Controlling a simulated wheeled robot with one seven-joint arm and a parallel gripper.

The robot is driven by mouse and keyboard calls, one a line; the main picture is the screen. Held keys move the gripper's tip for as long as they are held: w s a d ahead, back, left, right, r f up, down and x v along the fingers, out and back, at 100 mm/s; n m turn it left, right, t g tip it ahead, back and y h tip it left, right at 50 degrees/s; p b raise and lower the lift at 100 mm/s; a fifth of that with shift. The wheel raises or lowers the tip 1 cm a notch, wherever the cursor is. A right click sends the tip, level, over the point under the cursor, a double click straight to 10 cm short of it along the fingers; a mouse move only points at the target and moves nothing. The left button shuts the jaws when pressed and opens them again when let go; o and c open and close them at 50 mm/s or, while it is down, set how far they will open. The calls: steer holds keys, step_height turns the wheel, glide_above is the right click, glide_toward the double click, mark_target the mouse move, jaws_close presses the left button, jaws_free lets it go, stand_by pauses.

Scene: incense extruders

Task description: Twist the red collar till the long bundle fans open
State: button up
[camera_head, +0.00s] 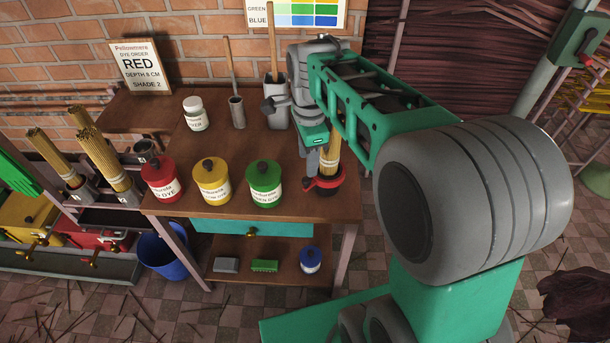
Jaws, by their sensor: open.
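The red collar (324,182) sits at the right end of the wooden table, on a dark base. A bundle of tan sticks (330,158) stands upright through it, gathered together at the height I can see. Its upper part is hidden behind my arm. My gripper (313,160) points down just left of the bundle, above the collar. The fingers are small and partly covered by my wrist; the jaws are open. I cannot tell whether they touch the bundle or the collar.
Red (162,180), yellow (212,182) and green (264,184) dye jars stand along the front edge. A white jar (195,114), a small grey cup (237,112) and a grey pot (276,103) stand behind. More stick bundles (103,155) lean in holders at left. A sign (140,67) reads RED.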

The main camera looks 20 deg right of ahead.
mark_target(306, 179)
steer(key=w+m, duration=0.1)
steer(key=w+f+m, duration=0.1)
steer(key=m, duration=0.1)
steer(key=shift+w+f, duration=0.1)
steer(key=shift+f+m, duration=0.25)
steer(key=shift+m, duration=0.15)
step_height(306, 179, down, 7)
steer(key=shift+f, duration=0.1)
steer(key=shift+c, duration=0.4)
jaws_close()
stand_by(0.6)
